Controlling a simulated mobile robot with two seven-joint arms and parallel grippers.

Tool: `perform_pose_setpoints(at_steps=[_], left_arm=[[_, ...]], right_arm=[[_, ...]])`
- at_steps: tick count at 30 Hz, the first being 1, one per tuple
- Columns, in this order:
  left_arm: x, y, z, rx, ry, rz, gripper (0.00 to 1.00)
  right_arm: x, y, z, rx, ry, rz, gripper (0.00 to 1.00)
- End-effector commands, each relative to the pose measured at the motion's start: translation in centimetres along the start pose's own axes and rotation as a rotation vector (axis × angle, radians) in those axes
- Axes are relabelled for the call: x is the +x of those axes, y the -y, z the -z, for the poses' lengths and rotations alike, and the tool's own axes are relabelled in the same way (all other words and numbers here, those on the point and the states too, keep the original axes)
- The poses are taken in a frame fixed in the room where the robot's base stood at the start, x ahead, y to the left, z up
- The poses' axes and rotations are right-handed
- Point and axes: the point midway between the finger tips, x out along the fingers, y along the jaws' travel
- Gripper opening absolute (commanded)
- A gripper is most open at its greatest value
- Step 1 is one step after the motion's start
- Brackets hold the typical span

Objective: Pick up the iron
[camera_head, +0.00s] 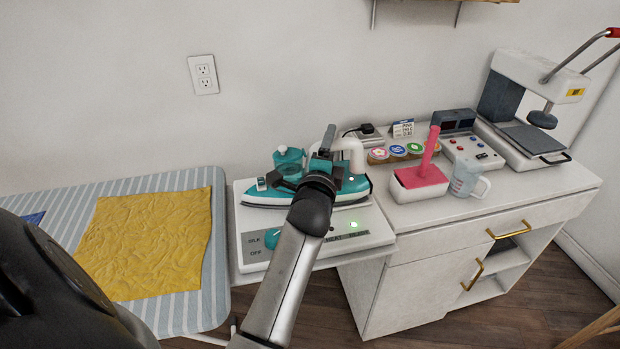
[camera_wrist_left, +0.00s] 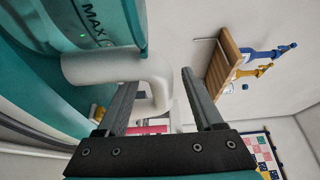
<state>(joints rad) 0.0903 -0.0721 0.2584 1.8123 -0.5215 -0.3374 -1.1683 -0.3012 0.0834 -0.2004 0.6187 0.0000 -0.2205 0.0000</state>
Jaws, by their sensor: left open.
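The teal iron (camera_head: 354,187) with a white handle (camera_head: 354,146) rests on its white station (camera_head: 375,232) beside the ironing board. My left gripper (camera_head: 328,140) is at the handle, partly covering the iron. In the left wrist view the left gripper (camera_wrist_left: 158,78) is open. The bent end of the white handle (camera_wrist_left: 157,68) shows between the two fingers, partly behind one finger. Whether the fingers touch it I cannot tell. My right gripper is not in view.
A yellow wrinkled cloth (camera_head: 152,240) lies on the striped ironing board (camera_head: 200,310) at left. On the white cabinet (camera_head: 480,215) stand a pink-handled tool in a tray (camera_head: 420,183), a measuring cup (camera_head: 466,180) and a heat press (camera_head: 530,110). A plug and cord are behind the iron.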

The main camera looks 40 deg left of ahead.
Motion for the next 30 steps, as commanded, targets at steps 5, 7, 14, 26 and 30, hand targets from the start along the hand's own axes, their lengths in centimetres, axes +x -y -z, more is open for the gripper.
perform_pose_setpoints(at_steps=[5, 7, 14, 26, 30], left_arm=[[-0.1, 0.0, 0.2, -0.001, 0.0, -0.001, 0.69], [-0.1, 0.0, 0.1, -0.001, 0.0, -0.001, 0.69], [-0.1, 0.1, 0.1, -0.001, 0.0, 0.0, 0.48], [-0.1, 0.1, 0.1, 0.0, 0.001, 0.0, 0.03], [-0.1, 0.1, 0.1, -0.001, 0.001, 0.0, 0.0]], right_arm=[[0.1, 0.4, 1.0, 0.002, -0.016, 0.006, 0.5], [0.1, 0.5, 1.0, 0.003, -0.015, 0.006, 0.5], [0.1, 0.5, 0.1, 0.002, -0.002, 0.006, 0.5], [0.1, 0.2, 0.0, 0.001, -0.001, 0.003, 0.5], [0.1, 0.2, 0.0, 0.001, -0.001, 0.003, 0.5]])
